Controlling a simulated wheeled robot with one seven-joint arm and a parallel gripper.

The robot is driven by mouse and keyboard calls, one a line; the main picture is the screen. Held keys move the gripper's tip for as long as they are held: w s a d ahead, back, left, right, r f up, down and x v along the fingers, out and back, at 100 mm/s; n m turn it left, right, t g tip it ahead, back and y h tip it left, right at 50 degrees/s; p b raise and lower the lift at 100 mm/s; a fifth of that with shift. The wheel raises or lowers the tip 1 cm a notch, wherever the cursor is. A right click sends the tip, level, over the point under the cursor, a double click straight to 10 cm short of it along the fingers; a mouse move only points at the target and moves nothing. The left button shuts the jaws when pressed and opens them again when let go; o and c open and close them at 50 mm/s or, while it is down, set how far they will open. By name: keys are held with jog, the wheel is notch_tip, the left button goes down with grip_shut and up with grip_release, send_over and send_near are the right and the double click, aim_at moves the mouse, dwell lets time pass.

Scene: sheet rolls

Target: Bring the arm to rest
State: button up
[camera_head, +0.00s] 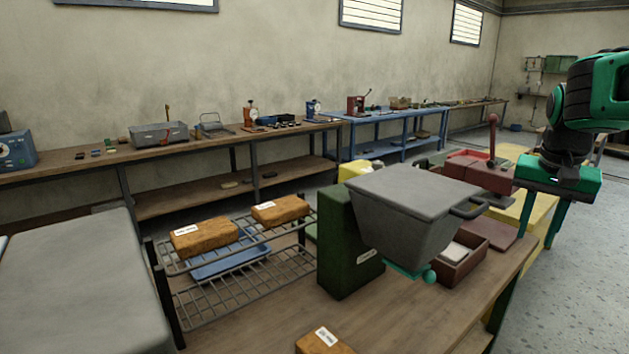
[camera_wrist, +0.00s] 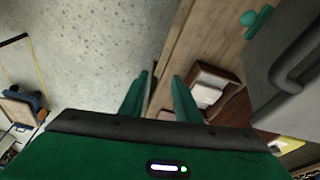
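My gripper (camera_head: 537,238), green with a dark wrist, hangs at the right of the head view, pointing down. Its two fingers are apart, with nothing between them. In the wrist view the open fingers (camera_wrist: 160,82) show the pale floor and the wooden bench's edge between and beyond them. In the head view my gripper appears beside the right end of the wooden bench (camera_head: 265,318). I cannot tell its exact height over the bench or floor.
A grey tapered bin (camera_head: 410,215) with a handle stands near a green box (camera_head: 345,245). A wire rack (camera_head: 240,280) carries brown blocks (camera_head: 205,237). A brown open box (camera_head: 463,262) lies near the bench's right side. Bare floor (camera_head: 590,240) is at the right.

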jog(key=s+a+f, duration=0.1)
jog(key=s+f, duration=0.3)
jog(key=s, duration=0.4)
jog(key=s+a+f+n+g+y, duration=0.1)
jog(key=s+f, duration=0.3)
jog(key=s, duration=0.5)
jog(key=s+a+f+g, duration=0.1)
jog(key=s+a+f, duration=0.1)
jog(key=s+f, duration=0.3)
jog(key=s, duration=0.3)
jog(key=shift+s+n+y, duration=0.15)
jog(key=shift+n+y, duration=0.25)
jog(key=shift+w+f, duration=0.2)
jog(key=shift+w, duration=0.5)
